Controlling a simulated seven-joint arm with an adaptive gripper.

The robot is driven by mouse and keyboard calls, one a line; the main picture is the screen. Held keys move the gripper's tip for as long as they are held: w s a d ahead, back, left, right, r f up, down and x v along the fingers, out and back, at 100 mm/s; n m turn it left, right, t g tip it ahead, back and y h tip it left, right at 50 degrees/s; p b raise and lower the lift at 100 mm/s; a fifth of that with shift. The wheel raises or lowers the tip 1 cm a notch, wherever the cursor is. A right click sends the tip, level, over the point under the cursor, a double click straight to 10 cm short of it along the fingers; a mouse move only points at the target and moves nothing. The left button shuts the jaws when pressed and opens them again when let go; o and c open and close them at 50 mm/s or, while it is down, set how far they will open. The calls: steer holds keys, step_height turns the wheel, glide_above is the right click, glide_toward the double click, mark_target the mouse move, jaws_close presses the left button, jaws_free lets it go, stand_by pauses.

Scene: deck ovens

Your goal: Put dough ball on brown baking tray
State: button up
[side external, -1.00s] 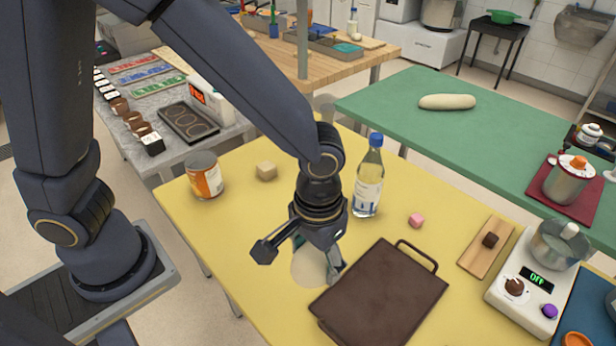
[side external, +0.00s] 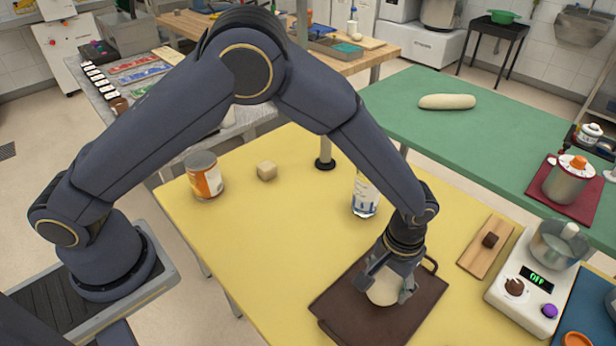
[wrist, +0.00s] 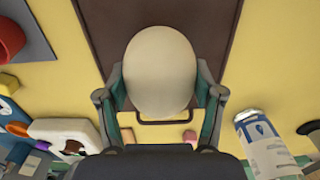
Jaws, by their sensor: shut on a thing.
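The pale dough ball (side external: 384,290) is between the fingers of my gripper (side external: 390,286) in the side view. My gripper is shut on it. The brown baking tray (side external: 338,306) lies flat on the yellow table, and the ball is over its surface. I cannot tell whether the ball touches the tray. In the wrist view the dough ball (wrist: 160,72) sits between my two fingers (wrist: 161,100), with the brown tray (wrist: 108,30) behind it. The tray's wire handle shows just below the ball there.
A wooden board (side external: 486,247) and a white scale (side external: 526,292) are at the right. The table's left-front area is clear.

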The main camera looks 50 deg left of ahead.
mark_target(385, 288)
steer(key=shift+f, duration=1.35)
steer(key=shift+f, duration=0.1)
steer(key=o, duration=1.2)
steer(key=shift+o, duration=0.2)
